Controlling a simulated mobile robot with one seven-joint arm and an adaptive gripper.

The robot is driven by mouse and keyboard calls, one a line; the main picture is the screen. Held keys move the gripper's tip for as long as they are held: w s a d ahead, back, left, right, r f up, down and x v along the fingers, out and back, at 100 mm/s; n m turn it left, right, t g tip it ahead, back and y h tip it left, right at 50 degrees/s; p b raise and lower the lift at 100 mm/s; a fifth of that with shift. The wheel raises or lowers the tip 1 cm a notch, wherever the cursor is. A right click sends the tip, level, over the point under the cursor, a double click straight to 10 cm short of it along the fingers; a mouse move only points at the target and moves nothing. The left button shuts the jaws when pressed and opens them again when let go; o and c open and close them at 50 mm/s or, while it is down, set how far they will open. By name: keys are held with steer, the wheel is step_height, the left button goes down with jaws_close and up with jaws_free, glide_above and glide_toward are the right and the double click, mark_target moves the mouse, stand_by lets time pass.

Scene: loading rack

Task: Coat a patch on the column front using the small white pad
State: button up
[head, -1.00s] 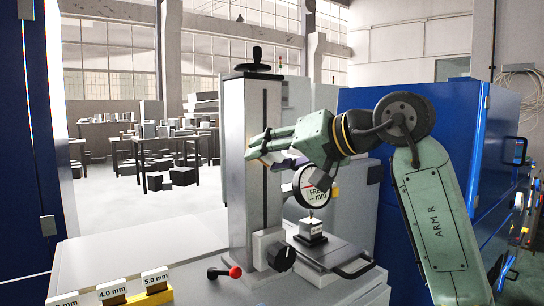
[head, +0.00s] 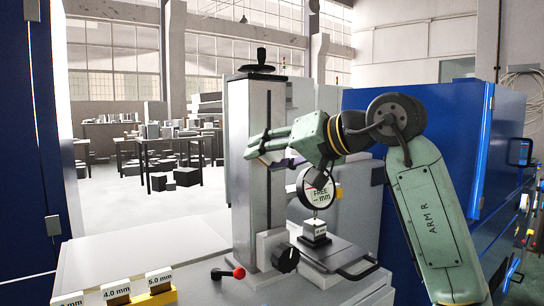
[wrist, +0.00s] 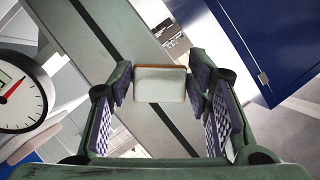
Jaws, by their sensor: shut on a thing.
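The small white pad (wrist: 160,84), a pale block with a brown-orange far edge, sits between the purple-lined fingers of my gripper (wrist: 161,90) in the wrist view. My gripper is shut on it. In the head view my gripper (head: 260,148) is in front of the upper half of the grey column (head: 257,205), and the pad is mostly hidden by the fingers. The column front (wrist: 112,42), with its dark slot, runs diagonally behind the pad in the wrist view. I cannot tell whether the pad touches it. No coated patch can be made out.
A dial gauge (head: 317,191) reading "FREE" hangs right of the column, above a small block (head: 315,233) on the stage. A blue cabinet (head: 455,120) stands behind my arm.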

steer(key=shift+w+r+b, duration=0.1)
steer(key=shift+r+b, duration=0.5)
steer(key=shift+r, duration=0.15)
steer(key=shift+r+p, duration=0.7)
steer(key=shift+r, duration=0.1)
steer(key=shift+w+d+r, duration=0.55)
steer(key=shift+w+d, duration=0.55)
steer(key=shift+d, duration=0.5)
steer(key=shift+s+a+b, duration=0.3)
steer(key=shift+s+a, duration=0.3)
steer(key=shift+a, duration=0.25)
steer(key=shift+s+a+b, duration=0.3)
steer(key=shift+s+a, duration=0.25)
steer(key=shift+a, duration=0.25)
